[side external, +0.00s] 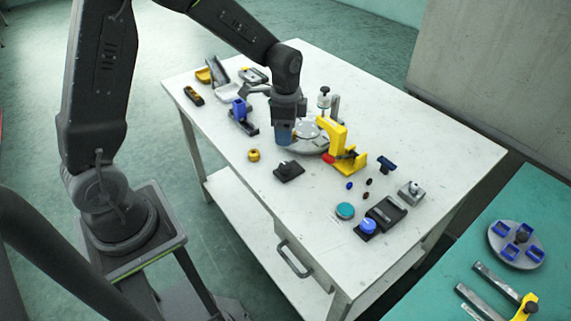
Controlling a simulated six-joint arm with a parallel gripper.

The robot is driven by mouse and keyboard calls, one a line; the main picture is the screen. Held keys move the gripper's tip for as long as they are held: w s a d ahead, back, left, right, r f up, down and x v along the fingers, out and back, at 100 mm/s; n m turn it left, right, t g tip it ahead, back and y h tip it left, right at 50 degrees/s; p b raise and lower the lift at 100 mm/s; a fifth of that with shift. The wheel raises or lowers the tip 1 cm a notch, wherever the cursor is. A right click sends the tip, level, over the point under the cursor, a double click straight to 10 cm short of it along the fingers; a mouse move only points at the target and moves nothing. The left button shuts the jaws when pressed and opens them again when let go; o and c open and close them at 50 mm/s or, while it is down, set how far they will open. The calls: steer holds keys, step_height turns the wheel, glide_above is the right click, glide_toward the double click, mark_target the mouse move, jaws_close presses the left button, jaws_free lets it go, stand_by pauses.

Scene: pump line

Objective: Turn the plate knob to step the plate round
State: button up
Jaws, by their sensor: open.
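A round grey plate (306,147) lies near the middle of the white table, partly hidden behind my gripper and a yellow clamp-like stand. I cannot make out a knob on it. My gripper (284,137) points down at the plate's left edge. Its jaws are open, though the fingertips are too small to see clearly. A blue piece shows at its lower end; I cannot tell whether it belongs to the gripper or stands behind it. A second round plate (507,257) with blue square pockets and a dark central knob (521,236) lies on the green table at right.
The yellow stand (335,136) rises close to the right of my gripper. A blue-and-dark fixture (242,116) stands left. A brass ring (254,155) and black block (288,171) lie in front. Small parts and a blue button (368,226) are nearer the right corner.

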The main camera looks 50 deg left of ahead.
mark_target(286, 165)
step_height(286, 165, down, 12)
steer(key=shift+f, duration=0.1)
steer(key=shift+c, duration=0.3)
steer(key=c, duration=0.8)
steer(key=shift+c, duration=0.2)
